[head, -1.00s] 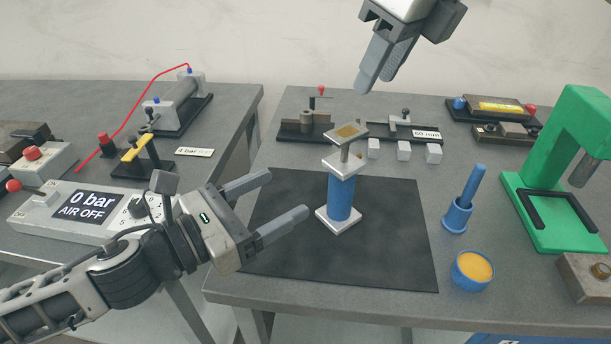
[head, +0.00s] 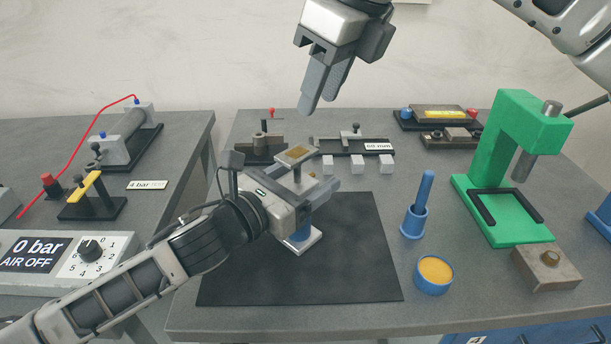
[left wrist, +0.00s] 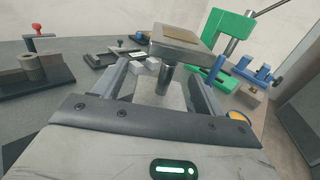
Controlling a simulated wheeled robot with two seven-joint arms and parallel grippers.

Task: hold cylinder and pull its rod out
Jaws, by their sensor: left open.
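The cylinder stands upright on the black mat (head: 350,270). Its blue body (head: 299,233) and square foot show below my left gripper, which hides the upper body. Its rod carries a square plate with a tan pad (head: 297,155); the plate also shows in the left wrist view (left wrist: 185,42), with the grey rod (left wrist: 164,80) under it. My left gripper (head: 322,192) is open, its fingers on either side of the cylinder near the top cap (left wrist: 160,96); I cannot tell if they touch it. My right gripper (head: 315,100) hangs higher, clear of the cylinder; its fingers overlap in view.
A green press (head: 490,180), a blue holder with a rod (head: 417,210) and a blue cup (head: 433,275) stand to the right. White cubes (head: 357,168) and fixtures lie behind. A control box (head: 60,265) reads 0 bar, AIR OFF, at left.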

